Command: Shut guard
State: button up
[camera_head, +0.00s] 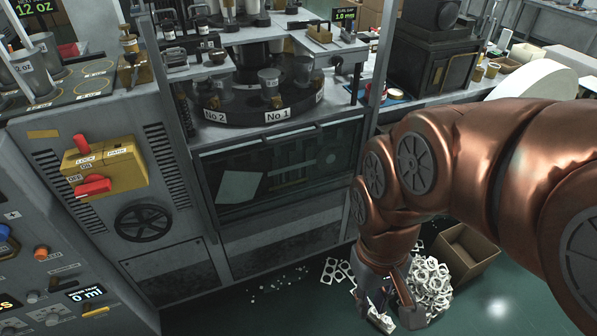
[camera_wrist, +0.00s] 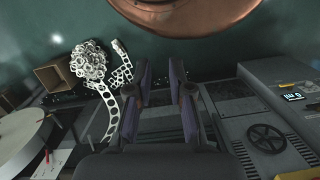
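The guard (camera_head: 280,170) appears to be the dark see-through panel on the front of the machine, with a bar along its top edge. It sits below the turntable (camera_head: 235,116), whose stations marked No 1 and No 2 are uncovered above it. My gripper (camera_head: 393,308) points down in front of the machine, to the right of and lower than the panel, apart from it. In the wrist view, my gripper (camera_wrist: 162,78) has its two fingers apart with nothing between them. I cannot clearly make out the guard in the wrist view.
A yellow switch box (camera_head: 105,168) with red levers and a black handwheel (camera_head: 142,222) are on the left cabinet. White ring scrap (camera_head: 430,285) lies on the floor beside an open cardboard box (camera_head: 468,252).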

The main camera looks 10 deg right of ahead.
aim_at(195, 151)
jog(key=k, duration=1.3)
jog(key=u, duration=0.65)
jog(key=i, duration=1.45)
jog(key=z, duration=0.6)
jog(key=i, duration=0.45)
jog(key=z, duration=0.35)
